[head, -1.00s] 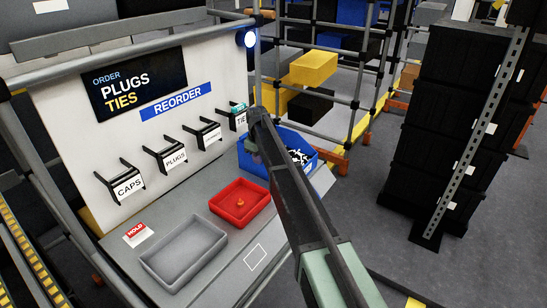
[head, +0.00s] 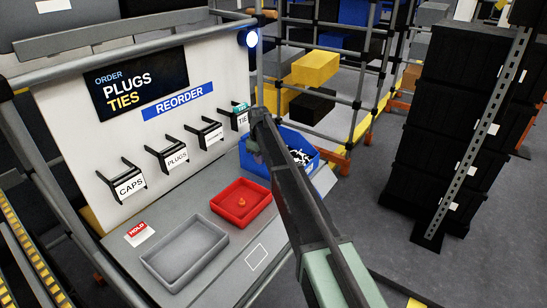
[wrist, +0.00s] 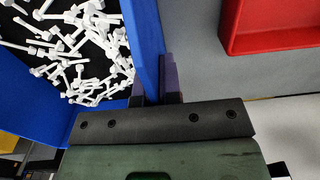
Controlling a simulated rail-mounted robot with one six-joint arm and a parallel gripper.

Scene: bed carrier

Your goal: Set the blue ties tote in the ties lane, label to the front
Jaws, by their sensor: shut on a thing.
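The blue ties tote (head: 256,165) stands at the far right end of the grey bench, partly hidden behind my arm in the head view. The wrist view shows the tote (wrist: 146,40) holding many white ties on a dark inside. My gripper (wrist: 154,88) is shut on one side wall of the tote, one finger on each side of it. The fingertips are hidden in the head view. A holder with a partly hidden label reading "TIE" (head: 241,118) is on the white panel just above the tote. The tote's label is not visible.
A red tray (head: 240,215) with a small orange item sits left of the tote and also shows in the wrist view (wrist: 228,35). A grey tray (head: 160,280) and a HOLD card (head: 137,232) lie farther left. A white outlined rectangle (head: 256,257) marks bare bench in front.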

